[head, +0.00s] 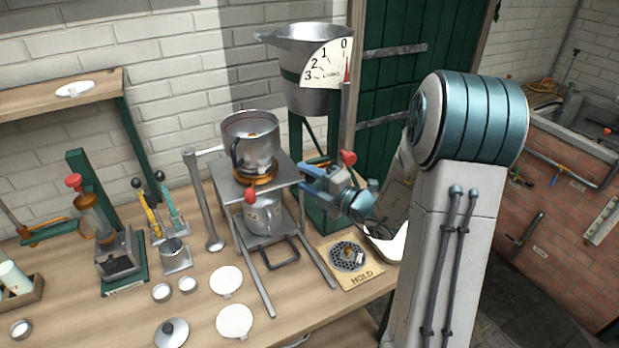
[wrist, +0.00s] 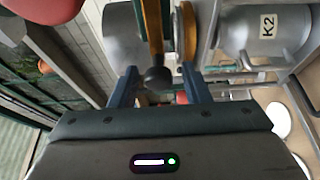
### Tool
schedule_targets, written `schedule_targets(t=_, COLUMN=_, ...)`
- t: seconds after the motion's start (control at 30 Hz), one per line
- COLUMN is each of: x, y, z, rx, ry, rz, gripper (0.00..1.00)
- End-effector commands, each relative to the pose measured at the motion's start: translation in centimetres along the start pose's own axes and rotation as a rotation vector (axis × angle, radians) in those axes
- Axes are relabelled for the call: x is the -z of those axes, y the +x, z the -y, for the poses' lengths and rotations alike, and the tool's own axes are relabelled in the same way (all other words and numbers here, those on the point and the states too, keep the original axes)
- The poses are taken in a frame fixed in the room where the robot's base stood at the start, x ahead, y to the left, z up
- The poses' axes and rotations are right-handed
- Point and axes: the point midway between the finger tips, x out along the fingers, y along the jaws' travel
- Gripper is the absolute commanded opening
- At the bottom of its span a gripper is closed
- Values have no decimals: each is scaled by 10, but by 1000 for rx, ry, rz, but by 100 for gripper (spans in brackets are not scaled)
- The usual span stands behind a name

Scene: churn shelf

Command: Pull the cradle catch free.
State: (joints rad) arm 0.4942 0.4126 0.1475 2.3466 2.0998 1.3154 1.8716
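My gripper (head: 304,180) reaches in from the right beside the metal stand, its blue fingers pointing left. In the wrist view my gripper (wrist: 160,84) is open, its fingers apart on both sides of a dark round knob (wrist: 158,80). The knob sits at the end of an ochre bar (wrist: 152,25); I cannot tell whether a finger touches it, or whether this is the cradle catch. A metal pot (head: 250,140) stands on top of the stand, above an orange ring (head: 255,179). A red knob (head: 250,195) is at the stand's front.
A metal jug (head: 263,215) stands on the lower shelf; it shows in the wrist view (wrist: 265,30) labelled K2. A hopper with a dial (head: 320,65) stands behind. A red knob (head: 348,157) rises near my gripper.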

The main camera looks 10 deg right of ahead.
Motion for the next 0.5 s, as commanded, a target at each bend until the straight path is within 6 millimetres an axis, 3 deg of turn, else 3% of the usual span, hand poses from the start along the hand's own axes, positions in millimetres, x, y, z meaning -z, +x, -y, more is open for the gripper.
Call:
schedule_targets(t=0.33, x=-3, y=-5, z=0, rx=-1, ry=-1, rz=8, gripper=43)
schedule_targets(t=0.5, x=-4, y=-28, z=1, rx=0, ry=-2, rz=11, gripper=43)
